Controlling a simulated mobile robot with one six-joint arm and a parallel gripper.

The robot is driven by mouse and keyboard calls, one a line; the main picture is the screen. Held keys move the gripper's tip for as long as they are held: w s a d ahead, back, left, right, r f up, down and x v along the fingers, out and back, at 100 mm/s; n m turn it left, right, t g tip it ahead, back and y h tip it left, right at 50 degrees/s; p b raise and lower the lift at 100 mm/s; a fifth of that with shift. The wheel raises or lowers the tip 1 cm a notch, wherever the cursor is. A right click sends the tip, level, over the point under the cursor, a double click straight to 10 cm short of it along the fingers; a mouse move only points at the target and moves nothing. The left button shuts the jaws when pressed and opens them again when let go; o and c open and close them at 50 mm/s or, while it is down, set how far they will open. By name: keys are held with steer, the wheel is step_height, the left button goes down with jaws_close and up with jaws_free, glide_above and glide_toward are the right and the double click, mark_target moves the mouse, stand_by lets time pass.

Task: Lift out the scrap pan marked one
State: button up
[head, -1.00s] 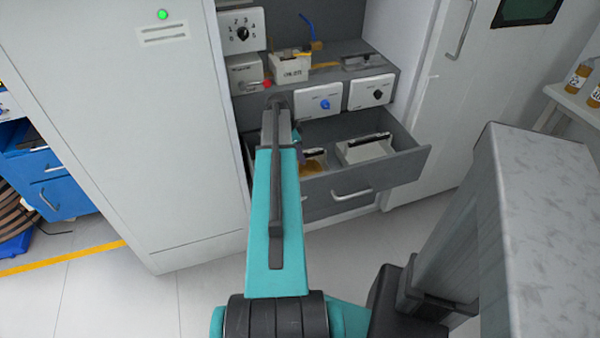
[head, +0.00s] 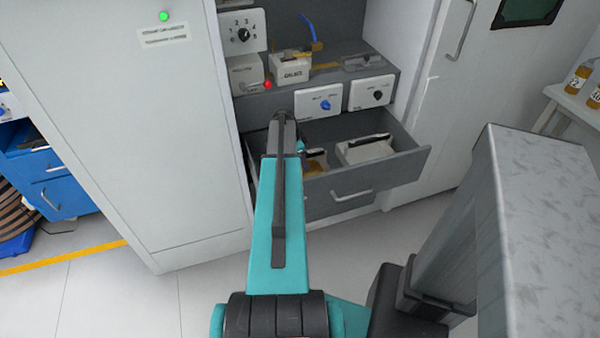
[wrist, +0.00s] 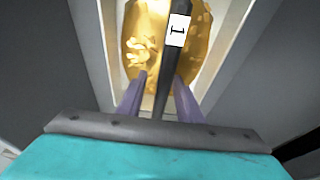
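The scrap pan marked one (wrist: 196,50) fills the upper middle of the wrist view. It is pale, with yellow-gold scrap inside and a dark bar handle (wrist: 166,80) across it that bears a white label "1". In the head view this pan (head: 315,163) sits in the open drawer (head: 400,163), partly hidden by my arm. My gripper (wrist: 160,98) has its two purple fingers apart, one on each side of the handle, with gaps showing between them and it. The fingers are above or at the pan; their exact depth is unclear. In the head view my arm hides the gripper.
A second pale pan (head: 366,150) with a dark handle is in the drawer to the right. Above are a white knob panel (head: 325,104), a shelf with a pale labelled box (head: 290,72), and a red button (head: 267,84). A tall grey cabinet (head: 170,120) stands close on the left.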

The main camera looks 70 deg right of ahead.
stand_by(0.5)
jaws_close()
stand_by(1.3)
